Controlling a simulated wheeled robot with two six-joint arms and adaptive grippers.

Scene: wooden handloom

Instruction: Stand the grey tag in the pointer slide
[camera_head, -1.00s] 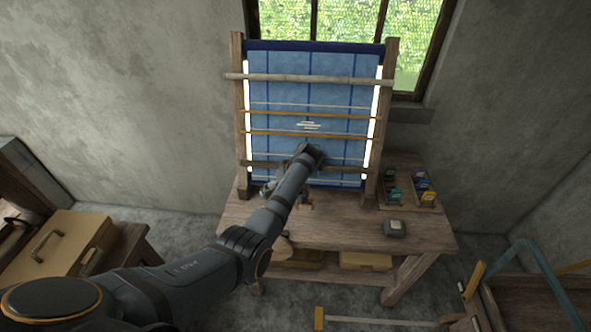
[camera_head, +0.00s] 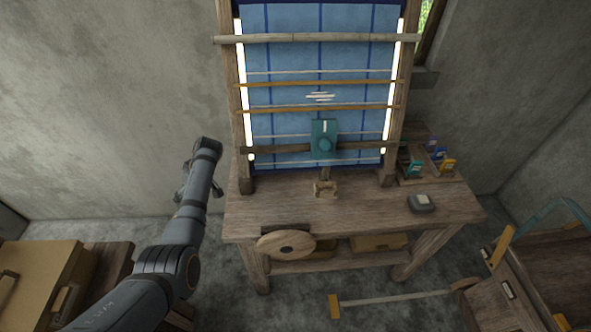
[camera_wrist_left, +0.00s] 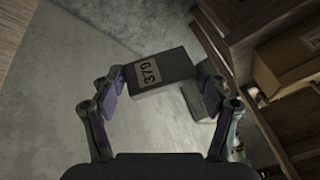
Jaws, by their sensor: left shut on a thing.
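My left gripper (camera_wrist_left: 160,88) is shut on a grey tag (camera_wrist_left: 172,69) with a pale label reading 379. The tag lies tilted between the purple finger pads, with a lighter grey part low at its right side. In the head view my left gripper (camera_head: 184,190) hangs left of the loom table, away from the loom; the tag cannot be made out there. A teal plate (camera_head: 323,130) with a round knob and white mark sits on the loom's lower crossbar and looks like the pointer slide. A small wooden piece (camera_head: 325,189) stands below it. My right gripper is not in view.
The loom table (camera_head: 375,212) holds a dark grey block (camera_head: 421,203) with a pale top and a tray (camera_head: 430,175) of coloured spools at right. A round wooden disc (camera_head: 286,244) is at its front left edge. The table's front middle is mostly clear.

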